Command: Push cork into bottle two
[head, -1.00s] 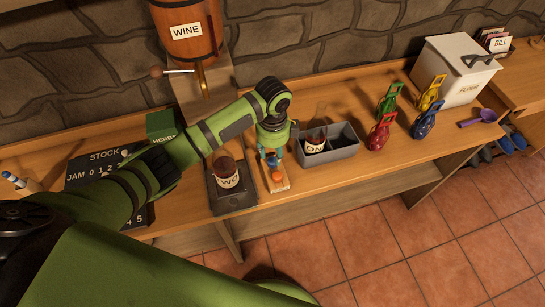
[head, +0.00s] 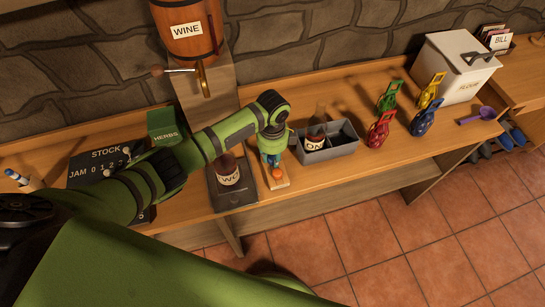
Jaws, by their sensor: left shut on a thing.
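Bottle two (head: 228,172), dark with a white label reading TWO in part, stands upright on a dark flat tray (head: 236,200) on the bench. My arm hides its top. My left gripper (head: 272,161) points down just right of it, over a small pale wooden block (head: 279,184). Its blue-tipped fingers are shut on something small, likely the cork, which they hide. A small orange thing (head: 277,172) shows at the block, beside the fingertips. My right gripper is not in view.
A bottle labelled ONE (head: 316,140) stands in a grey divided crate (head: 330,154) to the right. A wine barrel (head: 188,30), a herbs box (head: 165,128) and a stock board (head: 88,172) are behind and left.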

